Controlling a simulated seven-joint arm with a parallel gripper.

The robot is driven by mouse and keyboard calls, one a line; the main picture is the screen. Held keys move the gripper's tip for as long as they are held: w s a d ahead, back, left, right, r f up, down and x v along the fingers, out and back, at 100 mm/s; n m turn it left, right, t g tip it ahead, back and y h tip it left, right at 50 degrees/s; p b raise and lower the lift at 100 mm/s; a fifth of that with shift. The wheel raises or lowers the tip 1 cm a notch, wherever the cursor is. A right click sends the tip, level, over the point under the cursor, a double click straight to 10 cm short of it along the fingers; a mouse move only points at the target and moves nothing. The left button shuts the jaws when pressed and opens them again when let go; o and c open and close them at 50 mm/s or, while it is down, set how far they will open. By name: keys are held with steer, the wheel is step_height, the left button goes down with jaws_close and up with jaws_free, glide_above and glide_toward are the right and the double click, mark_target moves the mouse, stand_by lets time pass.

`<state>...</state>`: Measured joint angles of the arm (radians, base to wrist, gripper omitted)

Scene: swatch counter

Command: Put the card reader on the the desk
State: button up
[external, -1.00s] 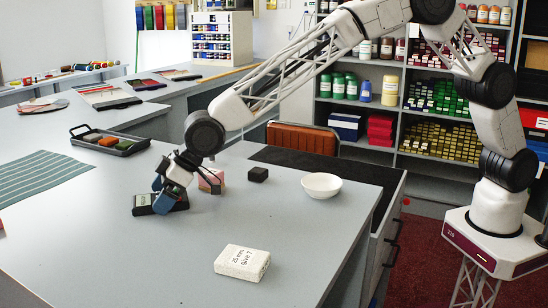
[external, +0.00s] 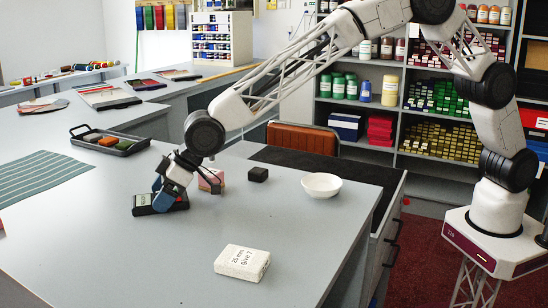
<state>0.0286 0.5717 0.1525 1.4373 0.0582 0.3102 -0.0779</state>
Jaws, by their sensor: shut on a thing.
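The card reader (external: 147,205) is a dark, flat device with a small green screen. It is at the left-middle of the grey desk (external: 150,258), at or just above the surface; I cannot tell which. My gripper (external: 168,199) points down at it with its blue-tipped fingers shut on it. The fingers hide part of the device.
A pink block (external: 210,181) stands close behind my gripper. A small black block (external: 258,174) and a white bowl (external: 321,185) are further right. A dark tray (external: 124,148) and a striped cloth (external: 40,176) are at left.

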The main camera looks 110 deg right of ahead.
step_height(320, 180, up, 10)
stand_by(0.6)
stand_by(0.6)
steer(key=s+a, duration=0.2)
steer(key=s, duration=2.2)
steer(key=shift+s+a+r, duration=0.15)
steer(key=shift+s+a, duration=0.15)
steer(key=shift+a, duration=0.1)
steer(key=shift+w, duration=0.1)
stand_by(0.5)
steer(key=w+d, duration=0.2)
steer(key=w, duration=2.2)
steer(key=shift+w+d, duration=0.2)
steer(key=shift+d, duration=0.2)
steer(key=shift+f, duration=3.1)
